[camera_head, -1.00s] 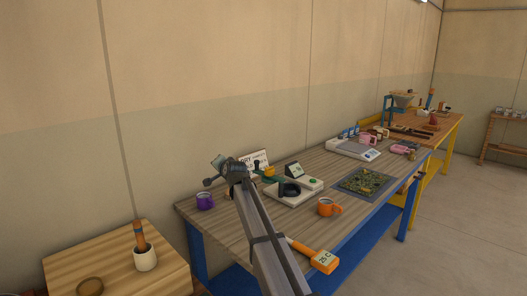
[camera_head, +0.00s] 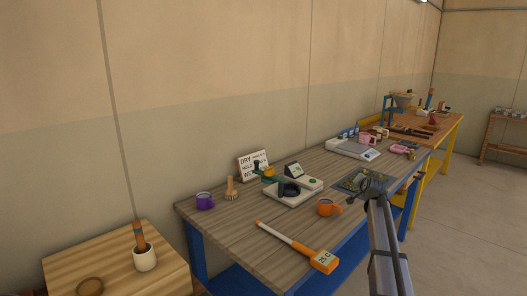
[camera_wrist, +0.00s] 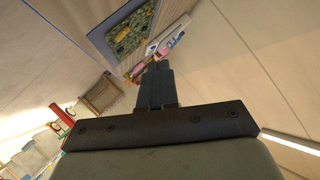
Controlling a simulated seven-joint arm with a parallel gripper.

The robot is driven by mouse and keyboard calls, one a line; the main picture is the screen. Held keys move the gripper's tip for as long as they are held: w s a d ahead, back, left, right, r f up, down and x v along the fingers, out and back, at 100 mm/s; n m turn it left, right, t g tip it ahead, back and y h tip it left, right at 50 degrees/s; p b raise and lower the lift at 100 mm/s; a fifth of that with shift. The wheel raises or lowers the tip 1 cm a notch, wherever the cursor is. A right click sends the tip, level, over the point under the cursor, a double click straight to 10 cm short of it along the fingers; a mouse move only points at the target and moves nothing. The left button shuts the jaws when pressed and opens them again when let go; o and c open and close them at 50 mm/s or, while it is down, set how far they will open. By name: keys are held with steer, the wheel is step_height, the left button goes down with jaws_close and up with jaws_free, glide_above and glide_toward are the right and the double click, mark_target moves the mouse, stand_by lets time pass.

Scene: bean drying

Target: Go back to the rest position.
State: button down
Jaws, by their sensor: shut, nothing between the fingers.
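My gripper (camera_head: 374,184) is at the right of the head view, at the front edge of the workbench (camera_head: 240,228), in front of the dark tray of green beans (camera_head: 345,187) and hiding part of it. In the wrist view my gripper (camera_wrist: 157,68) points upward in the picture, its fingers together with nothing between them. The tray's blue-grey rim (camera_wrist: 98,37) shows beyond the fingertips, apart from them.
A wooden side table (camera_head: 70,262) stands at left. Open floor lies at right.

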steer(key=s+d+f+g+h, duration=0.1)
steer(key=s+d+f+g, duration=0.1)
steer(key=s+d+f, duration=0.65)
steer(key=s+a+f+n+g+y, duration=0.1)
steer(key=s+a+f+g, duration=0.1)
steer(key=s+a+f, duration=0.75)
steer(key=s+a+f+n+g+y, duration=0.1)
steer(key=s+a+f+n+g, duration=0.2)
steer(key=f, duration=1.2)
steer(key=s+a+f+g+y, duration=0.1)
steer(key=s+a+f+g, duration=0.1)
steer(key=s+a+f, duration=0.75)
steer(key=s+a+f+n+g, duration=0.1)
steer(key=s+a+f+g, duration=0.3)
steer(key=s, duration=0.6)
steer(key=s+a+f+n+g, duration=0.1)
steer(key=s+a+f, duration=0.1)
steer(key=s+f, duration=0.7)
steer(key=s+a+f+n+g, duration=0.1)
steer(key=s+a+f+g, duration=0.2)
steer(key=s, duration=0.9)
steer(key=s+a+n+g, duration=0.1)
steer(key=s+n+g, duration=0.1)
steer(key=s, duration=1.2)
steer(key=shift+g, duration=0.6)
steer(key=shift+w, duration=0.1)
